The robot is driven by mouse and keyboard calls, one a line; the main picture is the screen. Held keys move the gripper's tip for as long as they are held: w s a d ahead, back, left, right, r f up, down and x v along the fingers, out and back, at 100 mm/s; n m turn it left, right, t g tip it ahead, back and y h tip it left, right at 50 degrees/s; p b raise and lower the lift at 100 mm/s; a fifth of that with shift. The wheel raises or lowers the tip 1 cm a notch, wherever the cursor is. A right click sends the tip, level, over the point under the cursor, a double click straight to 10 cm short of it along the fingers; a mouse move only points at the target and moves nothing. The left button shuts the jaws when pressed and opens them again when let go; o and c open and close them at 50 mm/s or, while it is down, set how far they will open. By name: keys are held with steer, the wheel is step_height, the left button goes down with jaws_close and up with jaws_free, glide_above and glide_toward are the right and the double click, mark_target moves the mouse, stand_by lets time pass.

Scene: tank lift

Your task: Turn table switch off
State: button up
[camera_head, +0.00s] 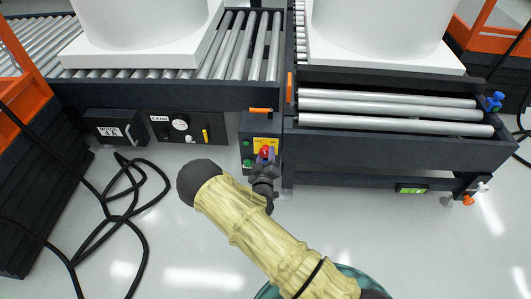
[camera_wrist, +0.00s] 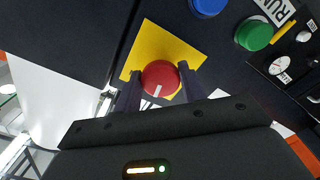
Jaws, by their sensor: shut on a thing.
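The table switch is a red round knob (camera_wrist: 161,78) with a white pointer line, set on a yellow square plate (camera_wrist: 150,45) on a dark control box. In the wrist view my gripper (camera_wrist: 160,88) has one finger on each side of the knob and is shut on it. The white line on the knob points down, toward my gripper's palm. In the head view my gripper (camera_head: 264,170) reaches the box below the yellow plate (camera_head: 266,144), and the knob is partly hidden by it.
A blue button (camera_wrist: 208,6) and a green button (camera_wrist: 254,35) sit beside the yellow plate. A roller conveyor (camera_head: 240,45) and a roller table (camera_head: 390,108) carry large white tanks. Black cables (camera_head: 125,215) lie on the floor at left.

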steer(key=n+p, duration=0.1)
steer(key=n, duration=0.2)
steer(key=shift+r+n, duration=0.1)
steer(key=shift+n, duration=0.2)
steer(key=shift+n+p, duration=0.4)
steer(key=shift+n, duration=1.2)
steer(key=shift+d, duration=0.1)
steer(key=o, duration=1)
